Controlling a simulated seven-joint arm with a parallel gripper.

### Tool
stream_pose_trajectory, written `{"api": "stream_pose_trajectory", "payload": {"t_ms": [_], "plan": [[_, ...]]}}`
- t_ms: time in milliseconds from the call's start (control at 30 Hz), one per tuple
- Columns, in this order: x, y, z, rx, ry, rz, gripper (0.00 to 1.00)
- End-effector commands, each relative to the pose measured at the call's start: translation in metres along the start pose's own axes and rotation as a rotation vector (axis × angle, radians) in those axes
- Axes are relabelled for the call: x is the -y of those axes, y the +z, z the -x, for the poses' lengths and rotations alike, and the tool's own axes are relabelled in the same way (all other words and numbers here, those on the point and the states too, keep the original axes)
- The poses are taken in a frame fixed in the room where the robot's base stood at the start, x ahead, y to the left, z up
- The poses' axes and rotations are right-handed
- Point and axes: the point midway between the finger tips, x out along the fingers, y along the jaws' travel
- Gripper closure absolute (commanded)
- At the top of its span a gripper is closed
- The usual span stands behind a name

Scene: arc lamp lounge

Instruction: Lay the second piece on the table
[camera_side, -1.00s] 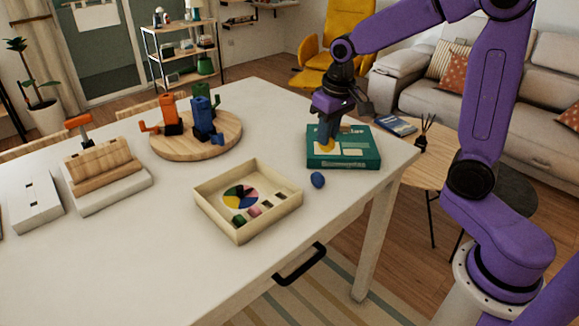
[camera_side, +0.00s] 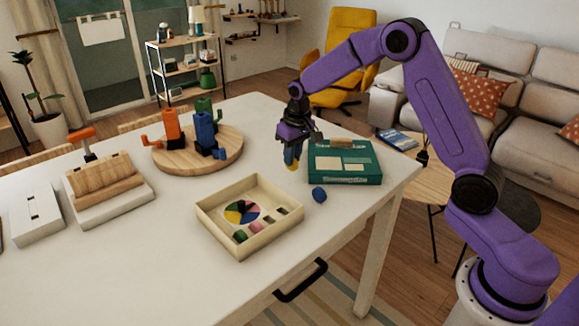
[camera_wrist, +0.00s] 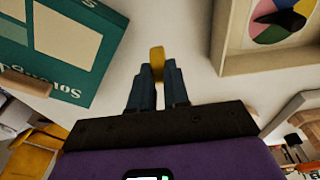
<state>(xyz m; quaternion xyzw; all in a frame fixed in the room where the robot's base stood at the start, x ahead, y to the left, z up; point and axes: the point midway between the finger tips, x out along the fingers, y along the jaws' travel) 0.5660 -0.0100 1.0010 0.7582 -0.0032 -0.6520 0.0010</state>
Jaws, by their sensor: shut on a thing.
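My gripper (camera_side: 293,156) is shut on a yellow piece (camera_wrist: 157,60), whose end sticks out between the dark fingertips (camera_wrist: 157,78). The yellow piece also shows in the side view (camera_side: 290,161), low over the white table (camera_side: 150,250), between the teal box and the round wooden board. I cannot tell whether it touches the table. A small blue piece (camera_side: 319,194) lies on the table in front of the teal box.
The teal box (camera_side: 345,176), with a wooden piece (camera_side: 342,143) on top, stands right of my gripper. A shallow tray (camera_side: 240,252) with a coloured wheel lies in front. The round wooden board (camera_side: 185,163) carries orange, blue and green figures. Bare table lies between them.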

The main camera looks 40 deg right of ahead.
Motion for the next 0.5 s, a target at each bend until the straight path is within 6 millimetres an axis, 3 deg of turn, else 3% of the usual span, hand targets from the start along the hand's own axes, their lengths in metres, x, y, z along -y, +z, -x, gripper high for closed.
{"api": "stream_pose_trajectory", "payload": {"t_ms": [267, 500], "plan": [[0.000, -0.009, -0.014, 0.000, 0.000, 0.000, 1.00], [0.000, -0.005, -0.044, 0.002, 0.000, 0.000, 1.00]]}}
